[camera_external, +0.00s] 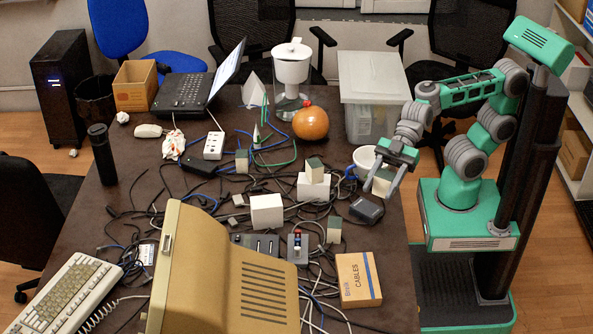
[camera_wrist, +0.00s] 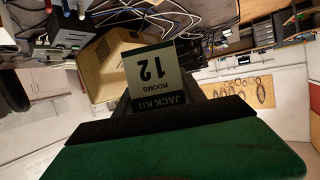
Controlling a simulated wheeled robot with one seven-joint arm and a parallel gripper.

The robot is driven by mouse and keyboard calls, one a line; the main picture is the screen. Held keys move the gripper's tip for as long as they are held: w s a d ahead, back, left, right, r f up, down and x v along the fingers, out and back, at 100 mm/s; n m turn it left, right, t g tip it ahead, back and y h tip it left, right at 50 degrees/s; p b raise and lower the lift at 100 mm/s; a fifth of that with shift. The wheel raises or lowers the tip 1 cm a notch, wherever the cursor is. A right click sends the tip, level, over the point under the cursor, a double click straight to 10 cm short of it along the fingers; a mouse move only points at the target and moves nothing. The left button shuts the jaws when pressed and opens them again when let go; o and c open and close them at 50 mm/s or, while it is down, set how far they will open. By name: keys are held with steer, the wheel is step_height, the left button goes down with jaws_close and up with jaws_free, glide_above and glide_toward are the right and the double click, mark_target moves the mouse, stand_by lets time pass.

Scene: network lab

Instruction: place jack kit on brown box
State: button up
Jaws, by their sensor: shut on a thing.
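The jack kit (camera_wrist: 156,74) is a small box with a pale label reading "JACK KIT 12 ROOMS", upside down in the wrist view. In the external view the kit (camera_external: 382,180) is partly hidden by the fingers. A brown cardboard box (camera_external: 135,86), open at the top, stands at the back left of the table, far from my gripper. A flat brown box marked "CABLES" (camera_external: 357,279) lies at the front right, nearer to my gripper.
Tangled cables and small boxes cover the table's middle. A laptop (camera_external: 184,91), a white jug (camera_external: 291,75), an orange pumpkin-like ball (camera_external: 310,123) and a clear bin (camera_external: 372,90) stand toward the back. A beige monitor (camera_external: 222,278) and keyboard (camera_external: 68,292) are at the front.

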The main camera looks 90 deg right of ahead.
steer(key=s+a+n+g, duration=0.2)
steer(key=s+a, duration=0.1)
steer(key=s, duration=0.2)
steer(key=b, duration=0.2)
glide_above(355, 282)
steer(key=shift+y, duration=0.4)
step_height(355, 282, down, 15)
steer(key=shift+f, duration=0.1)
steer(key=shift+f+t, duration=0.3)
steer(key=shift+f, duration=1.1)
steer(key=shift+f, duration=0.2)
steer(key=o, duration=1.5)
steer(key=shift+c, duration=0.2)
